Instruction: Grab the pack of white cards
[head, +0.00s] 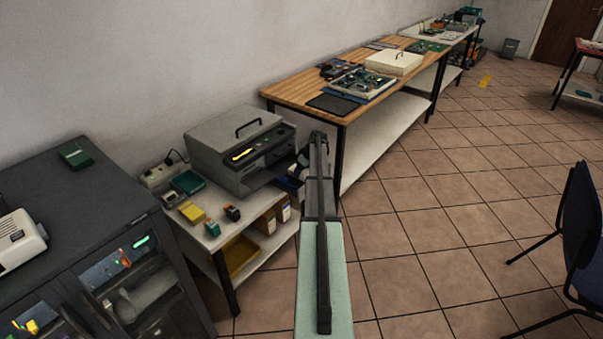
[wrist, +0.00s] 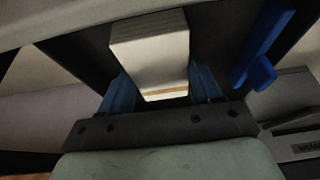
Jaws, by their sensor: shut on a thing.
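The pack of white cards (wrist: 150,52) is a pale block with many thin layered edges, in the upper middle of the wrist view. My gripper (wrist: 161,80) has its two blue fingers on either side of the pack and is shut on it. In the head view, my arm reaches forward to the right side of the grey printer-like machine (head: 236,150). There my gripper (head: 297,177) is small and dark, and the pack cannot be made out. The far end of the pack lies against a dark area in the wrist view.
A blue lever-like part (wrist: 262,55) is close to the right of the pack. The machine stands on a low white table (head: 222,238) with small boxes. A dark cabinet (head: 75,200) is left, a wooden workbench (head: 290,92) behind. The tiled floor (head: 430,220) at right is clear up to a chair (head: 580,225).

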